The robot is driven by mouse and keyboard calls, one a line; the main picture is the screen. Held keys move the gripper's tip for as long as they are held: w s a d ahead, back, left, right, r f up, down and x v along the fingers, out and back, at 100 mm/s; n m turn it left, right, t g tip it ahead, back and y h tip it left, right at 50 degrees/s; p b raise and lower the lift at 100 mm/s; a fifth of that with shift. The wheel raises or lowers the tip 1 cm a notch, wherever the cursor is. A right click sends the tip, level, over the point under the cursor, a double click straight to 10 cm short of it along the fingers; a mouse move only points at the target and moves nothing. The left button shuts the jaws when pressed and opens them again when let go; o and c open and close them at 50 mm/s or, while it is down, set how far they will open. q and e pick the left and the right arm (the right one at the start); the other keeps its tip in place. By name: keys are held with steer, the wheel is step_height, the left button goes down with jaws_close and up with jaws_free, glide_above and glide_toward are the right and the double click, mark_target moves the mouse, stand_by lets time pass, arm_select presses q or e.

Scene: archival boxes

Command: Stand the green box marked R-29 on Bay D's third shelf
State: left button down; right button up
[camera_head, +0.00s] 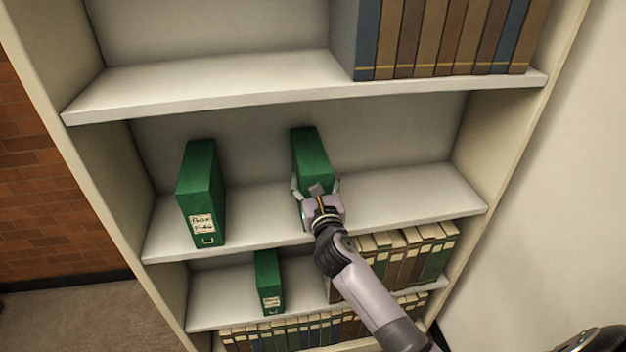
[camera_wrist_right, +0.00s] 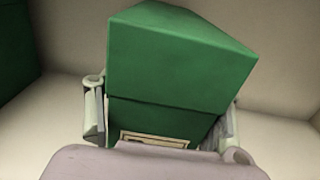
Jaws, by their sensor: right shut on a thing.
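A green box (camera_head: 312,157) stands upright on a middle shelf (camera_head: 390,195) of the bookcase. My right gripper (camera_head: 316,188) is shut on its front, with one finger on each side. The right wrist view shows the same green box (camera_wrist_right: 180,55) between the fingers of my right gripper (camera_wrist_right: 160,125). Only the top edge of its label (camera_wrist_right: 155,140) shows there, so its marking cannot be read. My left gripper is not in view.
Another green box (camera_head: 202,195) with a label stands to the left on the same shelf. A smaller-looking green box (camera_head: 268,280) stands one shelf lower, beside a row of books (camera_head: 410,250). Taller volumes (camera_head: 440,40) fill the upper shelf's right. The shelf right of the held box is clear.

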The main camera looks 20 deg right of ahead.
steer(key=o, duration=1.8)
steer(key=shift+o, duration=0.2)
steer(key=b+v, duration=0.1)
steer(key=v, duration=1.1)
steer(key=shift+r, duration=0.15)
